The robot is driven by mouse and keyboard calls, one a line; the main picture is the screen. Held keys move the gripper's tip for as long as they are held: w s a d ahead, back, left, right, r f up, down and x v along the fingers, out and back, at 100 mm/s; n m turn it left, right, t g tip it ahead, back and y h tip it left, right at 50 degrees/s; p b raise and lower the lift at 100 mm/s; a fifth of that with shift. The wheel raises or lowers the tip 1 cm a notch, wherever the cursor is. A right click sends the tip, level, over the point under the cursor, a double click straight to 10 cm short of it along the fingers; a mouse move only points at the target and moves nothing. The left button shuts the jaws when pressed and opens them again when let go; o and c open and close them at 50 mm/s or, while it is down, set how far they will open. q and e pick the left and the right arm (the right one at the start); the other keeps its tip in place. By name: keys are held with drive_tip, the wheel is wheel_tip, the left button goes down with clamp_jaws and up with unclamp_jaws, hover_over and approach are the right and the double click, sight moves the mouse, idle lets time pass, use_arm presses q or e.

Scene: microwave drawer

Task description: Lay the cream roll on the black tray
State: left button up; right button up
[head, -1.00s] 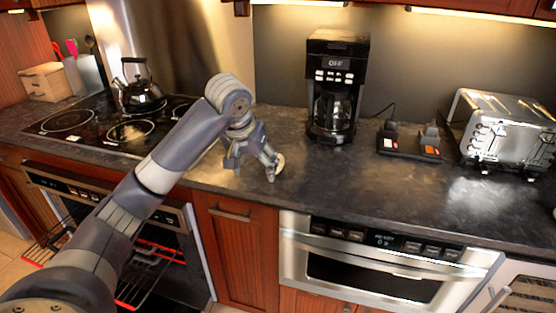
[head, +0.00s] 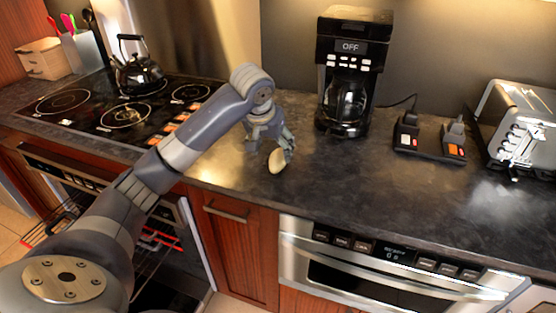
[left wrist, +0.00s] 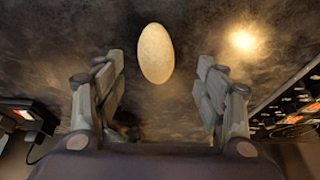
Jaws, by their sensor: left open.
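The cream roll (head: 276,161) is a small pale oval on the dark counter near its front edge. It also shows in the left wrist view (left wrist: 155,53), lying just beyond and between the fingertips. My left gripper (head: 270,149) is open and low over the counter right at the roll. Its two fingers (left wrist: 160,65) stand apart with nothing held. Whether a finger touches the roll I cannot tell. A low black tray-like base (head: 430,150) holding two small upright items sits on the counter to the right. My right gripper is out of view.
A coffee maker (head: 352,75) stands behind and right of the gripper. A toaster (head: 518,125) is at the far right. The front counter is clear.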

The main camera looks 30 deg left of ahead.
sight(277, 156)
use_arm(q)
drive_tip(key=shift+w+f, duration=0.25)
drive_tip(key=shift+f, duration=0.15)
drive_tip(key=x, duration=0.3)
drive_tip(key=shift+w+d+f+p, duration=0.2)
drive_tip(key=shift+f+p, duration=0.1)
drive_tip(key=shift+p, duration=0.1)
drive_tip(key=shift+w+a+f, duration=0.15)
drive_tip(key=shift+w+f, duration=0.15)
drive_tip(key=shift+f, duration=0.3)
drive_tip(key=c, duration=1.1)
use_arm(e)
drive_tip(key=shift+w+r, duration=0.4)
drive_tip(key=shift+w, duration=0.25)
use_arm(q)
drive_tip(key=shift+r, duration=0.15)
drive_tip(key=shift+c, duration=0.6)
